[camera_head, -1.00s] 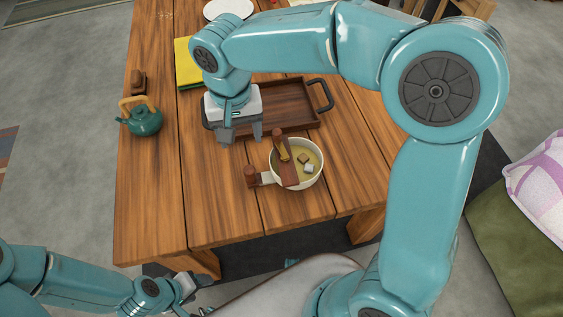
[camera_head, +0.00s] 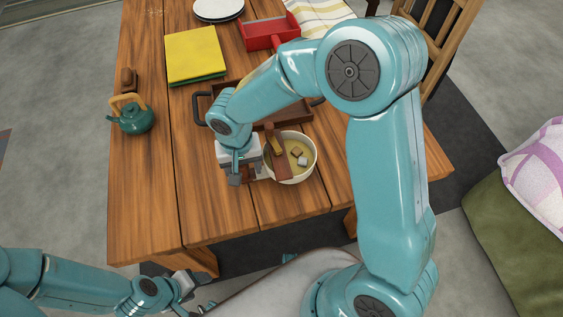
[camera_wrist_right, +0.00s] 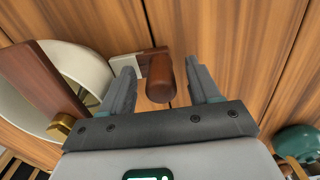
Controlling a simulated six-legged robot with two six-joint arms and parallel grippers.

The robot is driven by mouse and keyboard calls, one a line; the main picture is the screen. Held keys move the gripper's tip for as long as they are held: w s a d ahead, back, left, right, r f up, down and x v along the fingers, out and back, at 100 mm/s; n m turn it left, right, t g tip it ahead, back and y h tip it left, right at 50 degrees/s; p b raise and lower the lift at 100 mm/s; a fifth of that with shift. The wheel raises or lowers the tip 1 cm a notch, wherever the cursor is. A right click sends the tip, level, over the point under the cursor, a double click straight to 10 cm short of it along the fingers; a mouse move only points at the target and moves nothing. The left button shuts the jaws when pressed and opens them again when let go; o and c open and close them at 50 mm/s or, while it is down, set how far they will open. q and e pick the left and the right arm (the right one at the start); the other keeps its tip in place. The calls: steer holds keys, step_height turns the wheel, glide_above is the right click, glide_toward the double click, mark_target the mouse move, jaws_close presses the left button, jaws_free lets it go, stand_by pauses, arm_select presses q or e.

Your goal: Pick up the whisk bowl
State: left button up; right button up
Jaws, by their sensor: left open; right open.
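The whisk bowl (camera_head: 306,151) is a cream round bowl on the wooden table, with small cubes inside and a brown wooden piece (camera_head: 278,162) across its left side. In the right wrist view the bowl (camera_wrist_right: 88,66) is at the left, and its brown-ended side handle (camera_wrist_right: 158,78) shows between the fingers. My right gripper (camera_head: 248,175) is open at the bowl's left side, over the handle, which it mostly hides in the head view. I cannot tell if a finger touches it. My left gripper (camera_head: 196,293) is open and empty, low at the bottom left, off the table.
A brown tray (camera_head: 215,97) lies just behind the bowl, partly hidden by my arm. A teal kettle (camera_head: 134,118) stands at the left edge. A yellow book (camera_head: 192,53), a red box (camera_head: 268,32) and white plates (camera_head: 218,9) are further back. The table's front left is clear.

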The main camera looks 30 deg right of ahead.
steer(key=shift+w+f, duration=0.1)
steer(key=shift+f, duration=0.3)
steer(key=shift+r, duration=0.1)
jaws_close()
